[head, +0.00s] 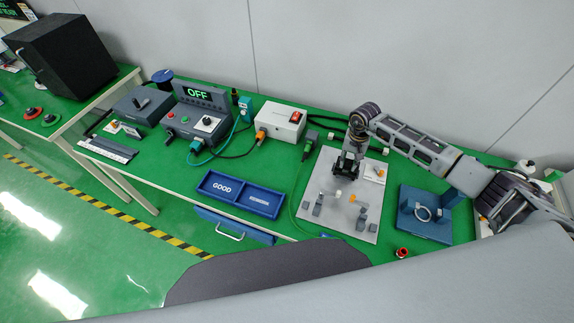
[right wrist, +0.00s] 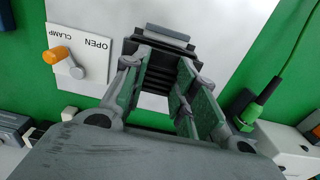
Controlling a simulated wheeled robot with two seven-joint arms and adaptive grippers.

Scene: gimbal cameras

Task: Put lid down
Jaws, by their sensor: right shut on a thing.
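My right gripper (head: 346,166) points down over the upper part of the white fixture plate (head: 325,205). In the right wrist view the gripper (right wrist: 168,85) has its two fingers on either side of a dark ribbed part with a grey top (right wrist: 165,43). This part seems to be the lid, and the fingers are shut on it. Whether it touches the plate I cannot tell. An orange-tipped lever (right wrist: 60,55) sits on a card marked OPEN and CLAMP beside it. My left gripper is not in view.
Small grey blocks and an orange-tipped part (head: 352,204) stand on the plate's front half. A blue fixture with a white ring (head: 425,228) is to the right. A blue GOOD tray (head: 240,207) lies to the left. A white box with a red switch (head: 281,121) stands behind.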

